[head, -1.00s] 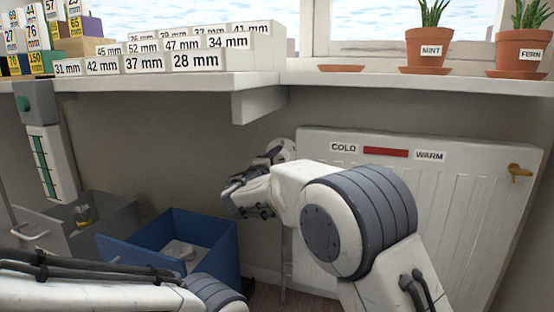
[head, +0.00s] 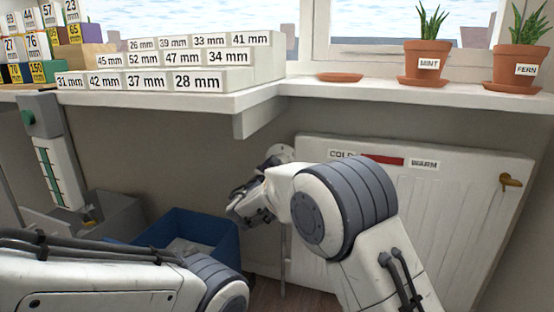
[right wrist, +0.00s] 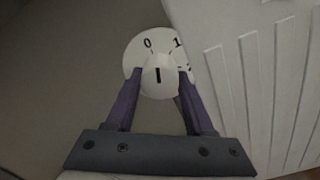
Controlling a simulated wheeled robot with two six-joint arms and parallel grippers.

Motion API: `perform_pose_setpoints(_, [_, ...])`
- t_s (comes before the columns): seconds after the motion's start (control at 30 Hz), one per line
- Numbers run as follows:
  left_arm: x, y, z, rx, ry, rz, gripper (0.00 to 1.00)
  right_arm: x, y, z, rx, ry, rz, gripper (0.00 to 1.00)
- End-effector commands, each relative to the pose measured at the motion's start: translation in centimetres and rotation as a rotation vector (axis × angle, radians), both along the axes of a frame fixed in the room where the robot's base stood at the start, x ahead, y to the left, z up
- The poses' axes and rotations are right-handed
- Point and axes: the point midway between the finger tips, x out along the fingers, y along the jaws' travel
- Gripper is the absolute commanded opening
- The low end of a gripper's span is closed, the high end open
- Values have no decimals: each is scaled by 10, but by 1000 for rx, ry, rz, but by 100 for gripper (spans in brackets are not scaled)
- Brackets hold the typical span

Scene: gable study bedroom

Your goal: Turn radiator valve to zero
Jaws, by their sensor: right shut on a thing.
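The radiator valve shows in the right wrist view as a white round dial (right wrist: 133,53) with a white knob (right wrist: 158,83) in front of it. The marks 0 and 1 are readable near the top of the dial; a further mark is partly hidden at the right. The knob's black line points about upward, between 0 and 1. My right gripper (right wrist: 158,80) is shut on the knob, one purple finger on each side. In the head view the dial (head: 285,151) is partly visible behind my right gripper. My left gripper is out of view; only its arm shows.
The white radiator (head: 450,200) with a COLD to WARM strip (head: 383,160) stands right of the valve. A shelf (head: 345,91) with plant pots and labelled blocks runs above. A blue bin (head: 215,232) and a grey drawer (head: 115,212) are at lower left.

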Motion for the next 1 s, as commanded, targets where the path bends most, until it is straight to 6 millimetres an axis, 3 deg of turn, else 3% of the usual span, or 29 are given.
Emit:
perform_pose_setpoints(0.1, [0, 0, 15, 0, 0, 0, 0, -1, 2, 2, -92, 35, 5, 0])
perform_pose_setpoints(0.4, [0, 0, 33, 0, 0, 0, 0, -1, 1, 0, -260, 89, 5, 0])
perform_pose_setpoints(1.0, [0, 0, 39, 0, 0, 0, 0, -1, 1, -3, -335, 113, 6, 0])
